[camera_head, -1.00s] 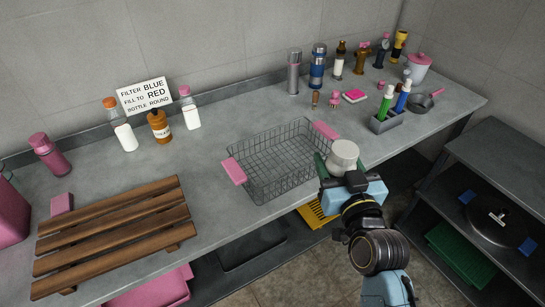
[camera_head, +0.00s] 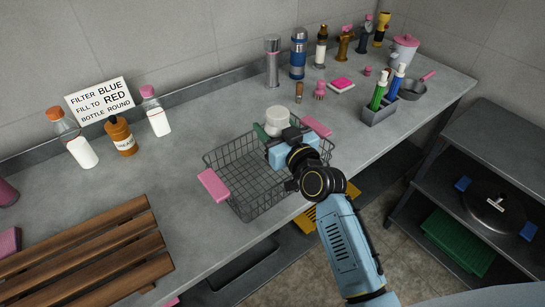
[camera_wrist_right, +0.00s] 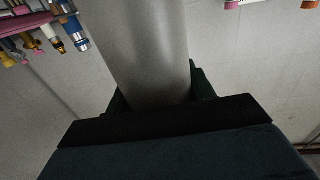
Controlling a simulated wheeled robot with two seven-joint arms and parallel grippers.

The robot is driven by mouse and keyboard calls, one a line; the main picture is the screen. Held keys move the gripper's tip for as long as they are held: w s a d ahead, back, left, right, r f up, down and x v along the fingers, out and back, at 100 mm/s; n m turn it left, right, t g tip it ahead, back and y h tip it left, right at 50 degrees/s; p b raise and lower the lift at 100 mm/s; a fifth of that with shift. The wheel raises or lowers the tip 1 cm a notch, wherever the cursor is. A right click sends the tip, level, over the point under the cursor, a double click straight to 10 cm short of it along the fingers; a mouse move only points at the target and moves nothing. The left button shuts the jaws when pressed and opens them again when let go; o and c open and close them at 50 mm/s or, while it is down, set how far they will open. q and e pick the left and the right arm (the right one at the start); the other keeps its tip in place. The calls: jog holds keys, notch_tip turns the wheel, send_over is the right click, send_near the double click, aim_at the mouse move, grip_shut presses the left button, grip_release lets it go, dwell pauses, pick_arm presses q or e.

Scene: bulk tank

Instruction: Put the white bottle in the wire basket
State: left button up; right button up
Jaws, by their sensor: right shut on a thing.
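A white bottle, seen as a pale rounded cylinder (camera_head: 277,116), is held in my right gripper (camera_head: 273,131). In the right wrist view the bottle's smooth grey-white side (camera_wrist_right: 148,45) stands between the dark green fingers, which are partly hidden behind it. The wire basket (camera_head: 238,180), dark mesh with pink handles, stands on the counter. In the head view my right gripper and the bottle overlap the basket's back right part; the bottle appears above the rim. The bottle's lower end is hidden. My left gripper is not in view.
Two clear bottles with white contents (camera_head: 82,152) (camera_head: 158,122) and an amber bottle (camera_head: 120,138) stand left of the basket. A wooden slatted rack (camera_head: 95,245) lies at front left. A grey caddy (camera_head: 380,112) stands to the right. Bare counter lies behind the basket.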

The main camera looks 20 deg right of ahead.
notch_tip(320, 180, down, 3)
jog(key=shift+r+b, duration=0.1)
jog(key=shift+b, duration=0.25)
notch_tip(320, 180, down, 3)
jog(key=shift+f+b, duration=0.15)
jog(key=shift+b, duration=0.55)
jog(key=o, duration=1.1)
jog(key=shift+f, duration=0.15)
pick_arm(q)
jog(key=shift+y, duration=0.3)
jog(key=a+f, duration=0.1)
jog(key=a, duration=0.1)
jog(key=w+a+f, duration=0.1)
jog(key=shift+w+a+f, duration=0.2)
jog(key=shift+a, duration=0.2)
pick_arm(e)
jog(key=shift+o, duration=0.2)
